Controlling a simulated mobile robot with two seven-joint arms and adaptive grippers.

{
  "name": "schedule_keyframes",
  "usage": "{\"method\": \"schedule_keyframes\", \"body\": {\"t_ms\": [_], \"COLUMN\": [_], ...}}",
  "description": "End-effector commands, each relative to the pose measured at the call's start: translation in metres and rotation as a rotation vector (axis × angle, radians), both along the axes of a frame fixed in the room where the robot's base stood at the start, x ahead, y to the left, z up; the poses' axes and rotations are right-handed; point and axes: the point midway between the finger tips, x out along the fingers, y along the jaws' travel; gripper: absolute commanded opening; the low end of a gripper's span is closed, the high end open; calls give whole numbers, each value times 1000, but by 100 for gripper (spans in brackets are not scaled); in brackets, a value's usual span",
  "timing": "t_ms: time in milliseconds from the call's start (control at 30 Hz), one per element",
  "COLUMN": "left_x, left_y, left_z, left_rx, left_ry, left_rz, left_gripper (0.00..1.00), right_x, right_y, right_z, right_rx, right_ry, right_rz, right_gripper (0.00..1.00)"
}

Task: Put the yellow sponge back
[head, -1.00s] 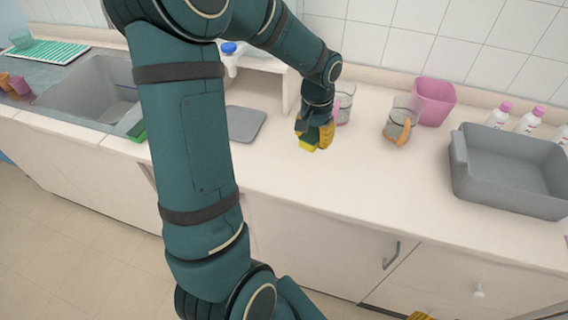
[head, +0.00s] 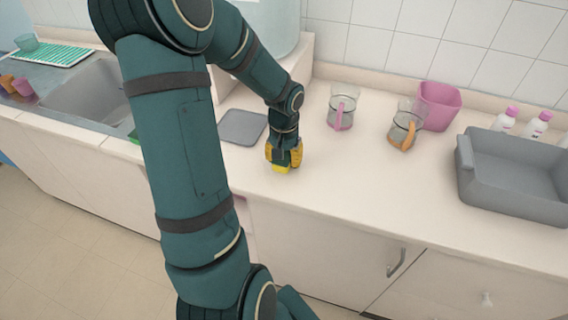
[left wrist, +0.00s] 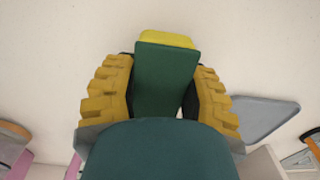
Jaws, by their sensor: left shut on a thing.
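My left gripper (head: 284,157) is shut on the yellow sponge (head: 281,169), whose yellow lower end shows beneath the fingers. In the left wrist view the sponge (left wrist: 167,38) has a dark green face and a yellow edge, and sits between the two ridged yellow fingers of my left gripper (left wrist: 163,85). The sponge is over the pale countertop; I cannot tell whether it touches it. My right gripper is not in view.
A flat grey mat (head: 242,127) lies just left of the gripper, near a pale raised shelf. Two glass beakers, one with a pink handle (head: 341,108) and one with an orange handle (head: 405,128), stand right. Beyond are a pink bin (head: 438,106) and a grey tub (head: 512,189). The front counter is clear.

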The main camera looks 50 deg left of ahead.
Motion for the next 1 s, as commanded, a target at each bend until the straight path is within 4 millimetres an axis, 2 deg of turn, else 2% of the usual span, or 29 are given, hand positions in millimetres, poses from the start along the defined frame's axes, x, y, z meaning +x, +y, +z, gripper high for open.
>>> {"method": "schedule_keyframes", "body": {"t_ms": [33, 133, 533, 567, 600, 633, 1000], "left_x": [-1, -1, 0, 0, 0, 0, 0], "left_y": [0, 0, 0, 0, 0, 0, 0], "left_z": [-10, -22, -27, -27, -26, -26, -23], "left_rx": [-2, -2, 0, 0, 0, 0, 0], "left_ry": [3, 3, 0, 0, 0, 0, 0], "left_rz": [0, -1, -1, -1, -1, -1, -1], "left_gripper": [4, 4, 4, 50, 64, 73, 73], "right_x": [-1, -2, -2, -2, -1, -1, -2], "right_y": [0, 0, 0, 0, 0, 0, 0], "right_z": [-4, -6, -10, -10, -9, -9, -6], "right_rx": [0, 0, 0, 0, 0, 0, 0], "right_ry": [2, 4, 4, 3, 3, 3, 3], "right_rz": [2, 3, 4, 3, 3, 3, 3], "right_gripper": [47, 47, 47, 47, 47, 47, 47]}}
